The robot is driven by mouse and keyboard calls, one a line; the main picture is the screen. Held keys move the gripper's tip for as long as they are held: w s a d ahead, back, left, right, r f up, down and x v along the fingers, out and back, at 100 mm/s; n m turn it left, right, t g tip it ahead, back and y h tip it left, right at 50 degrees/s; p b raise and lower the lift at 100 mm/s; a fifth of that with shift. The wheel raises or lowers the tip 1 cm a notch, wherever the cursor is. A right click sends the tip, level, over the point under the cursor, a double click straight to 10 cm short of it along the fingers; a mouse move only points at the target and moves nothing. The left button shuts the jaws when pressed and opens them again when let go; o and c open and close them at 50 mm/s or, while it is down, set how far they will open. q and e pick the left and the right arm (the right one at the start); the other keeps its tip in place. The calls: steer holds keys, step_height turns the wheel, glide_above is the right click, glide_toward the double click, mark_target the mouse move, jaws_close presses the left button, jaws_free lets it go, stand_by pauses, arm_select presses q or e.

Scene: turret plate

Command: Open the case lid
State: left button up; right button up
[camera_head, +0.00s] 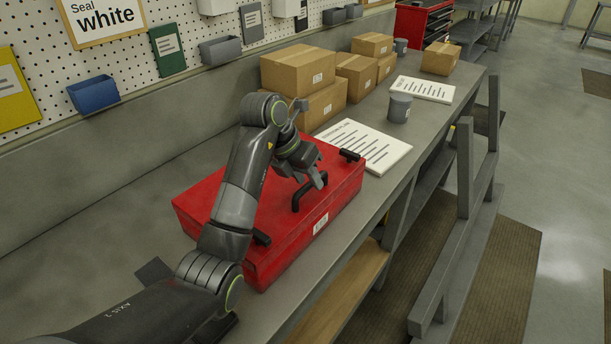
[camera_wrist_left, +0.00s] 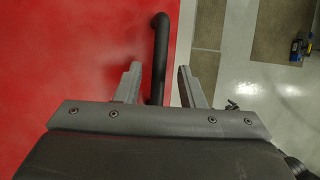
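The red case (camera_head: 285,240) lies on the grey workbench with its lid shut. A black handle (camera_head: 303,194) stands on the lid near the front edge, with a black latch (camera_head: 262,238) to its left and another (camera_head: 349,155) to its right. My left gripper (camera_head: 314,176) is over the case at the handle. In the left wrist view, the open fingers (camera_wrist_left: 157,85) stand apart on either side of the black handle bar (camera_wrist_left: 160,55), with gaps showing on both sides. The red lid (camera_wrist_left: 60,60) fills the left of that view. My right gripper is not in view.
Cardboard boxes (camera_head: 298,70) stand behind the case against the pegboard. Printed sheets (camera_head: 365,146) and a grey canister (camera_head: 399,108) lie or stand to its right. The bench's front edge runs close along the case. Blue bin (camera_head: 93,94) hangs on the pegboard.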

arm_select(q)
jaws_close()
steer(key=shift+w+a+r+p, duration=0.2)
steer(key=shift+r+p, duration=0.1)
steer(key=shift+r, duration=0.2)
steer(key=w+a+r+g+h+p, duration=0.1)
steer(key=w+a+r+h, duration=0.1)
steer(key=r, duration=0.4)
steer(key=w+a+r+n+g+h+p, duration=0.1)
steer(key=w+a+r+g+h+p, duration=0.1)
steer(key=w+a+r+h, duration=0.1)
steer(key=shift+w+a+r+h, duration=0.2)
steer(key=shift+a+r+h, duration=0.3)
steer(key=shift+a+r, duration=1)
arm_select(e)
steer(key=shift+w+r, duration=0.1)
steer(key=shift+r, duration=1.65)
arm_select(q)
steer(key=shift+a+f, duration=0.1)
steer(key=shift+f, duration=0.05)
